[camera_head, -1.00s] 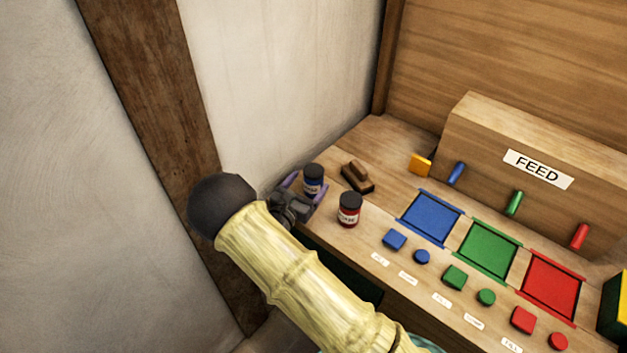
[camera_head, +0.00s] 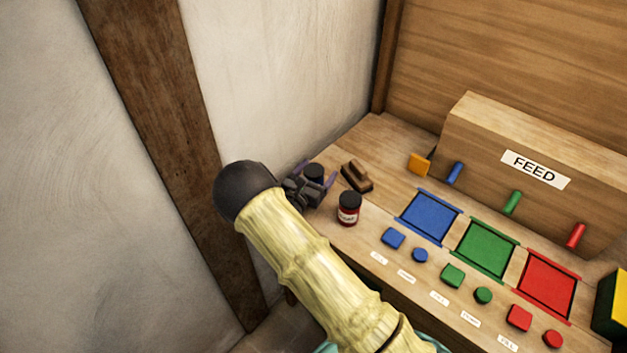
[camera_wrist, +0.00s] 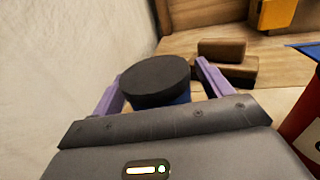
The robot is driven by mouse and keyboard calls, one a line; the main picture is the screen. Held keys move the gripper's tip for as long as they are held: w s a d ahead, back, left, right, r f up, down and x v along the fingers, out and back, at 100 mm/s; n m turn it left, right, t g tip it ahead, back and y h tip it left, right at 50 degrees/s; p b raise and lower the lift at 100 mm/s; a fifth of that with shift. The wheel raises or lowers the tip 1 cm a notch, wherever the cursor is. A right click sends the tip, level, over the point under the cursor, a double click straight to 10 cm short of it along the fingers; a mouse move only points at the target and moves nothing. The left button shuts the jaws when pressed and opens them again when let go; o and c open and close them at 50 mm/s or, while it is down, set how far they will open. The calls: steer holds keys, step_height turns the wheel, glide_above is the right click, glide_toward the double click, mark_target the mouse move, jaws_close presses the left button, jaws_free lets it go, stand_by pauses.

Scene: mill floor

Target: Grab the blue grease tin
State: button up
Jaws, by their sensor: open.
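The blue grease tin (camera_head: 315,172) stands near the left end of the wooden bench. Its black lid shows between my fingers, and a strip of its blue side shows in the wrist view (camera_wrist: 181,100). My gripper (camera_head: 317,176) is open, with one purple finger on each side of the tin. The fingers also flank the tin in the wrist view (camera_wrist: 162,76). I cannot tell whether either finger touches it. Most of the tin's body is hidden by the lid and my gripper.
A red tin with a black lid (camera_head: 349,209) stands close to the right of my gripper. A brown wooden block (camera_head: 357,177) lies just behind. The pale wall (camera_head: 280,80) is close on the left. Coloured panels and buttons fill the bench before the FEED box (camera_head: 530,150).

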steer(key=shift+c, duration=0.2)
steer(key=c, duration=1.2)
step_height(320, 180, up, 10)
steer(key=shift+w+f+b, duration=0.15)
steer(key=shift+b, duration=0.4)
steer(key=shift+a, duration=0.15)
steer(key=shift+d, duration=0.25)
